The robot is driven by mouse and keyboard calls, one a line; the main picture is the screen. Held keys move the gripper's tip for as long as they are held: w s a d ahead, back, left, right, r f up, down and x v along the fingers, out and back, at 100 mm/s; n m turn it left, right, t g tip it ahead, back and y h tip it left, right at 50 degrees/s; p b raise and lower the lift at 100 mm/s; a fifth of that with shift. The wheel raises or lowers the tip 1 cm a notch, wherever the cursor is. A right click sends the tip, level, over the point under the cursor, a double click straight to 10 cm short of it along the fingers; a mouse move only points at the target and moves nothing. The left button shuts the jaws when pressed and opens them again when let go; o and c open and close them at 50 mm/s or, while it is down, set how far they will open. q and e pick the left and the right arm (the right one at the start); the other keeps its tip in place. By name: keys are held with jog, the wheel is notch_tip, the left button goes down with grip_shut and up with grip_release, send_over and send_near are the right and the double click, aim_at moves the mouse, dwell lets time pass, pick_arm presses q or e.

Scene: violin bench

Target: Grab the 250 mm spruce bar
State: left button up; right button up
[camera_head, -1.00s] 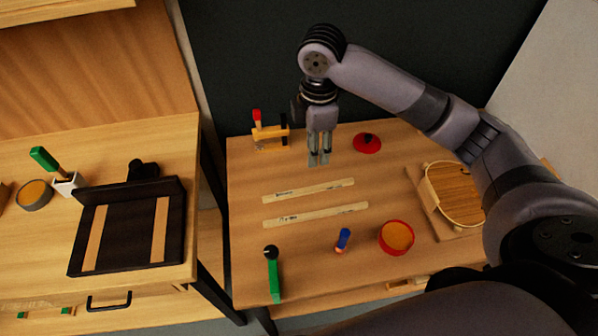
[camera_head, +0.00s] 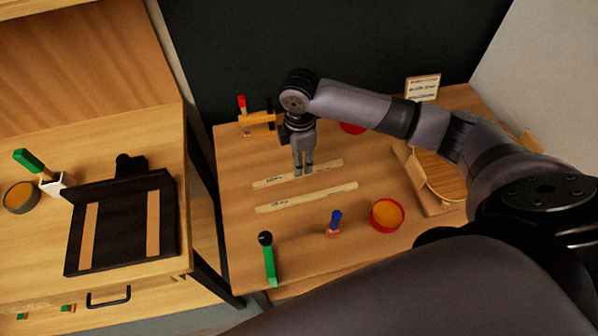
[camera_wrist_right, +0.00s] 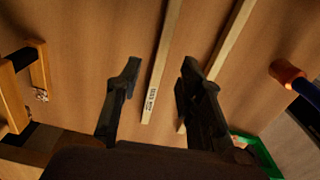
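Two pale spruce bars lie roughly parallel on the right-hand bench: a far bar (camera_head: 270,182) and a near bar (camera_head: 330,194). Both carry small dark markings too small to read, so I cannot tell which is 250 mm. My right gripper (camera_head: 304,170) points down at the middle of the far bar and hides part of it. In the right wrist view my right gripper (camera_wrist_right: 160,75) is open and empty; one bar (camera_wrist_right: 164,60) shows between its fingers and the other bar (camera_wrist_right: 232,40) lies to the right. My left gripper is not in view.
An orange clamp (camera_head: 258,121) and a red object (camera_head: 352,128) lie behind the bars. A green-handled tool (camera_head: 269,262), a blue-handled tool (camera_head: 335,220) and a red bowl (camera_head: 374,217) stand in front. A violin-body form (camera_head: 440,178) sits to the right.

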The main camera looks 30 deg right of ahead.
notch_tip(320, 180, down, 5)
jog(key=shift+r+p, duration=0.2)
jog(key=shift+p, duration=0.2)
grip_shut()
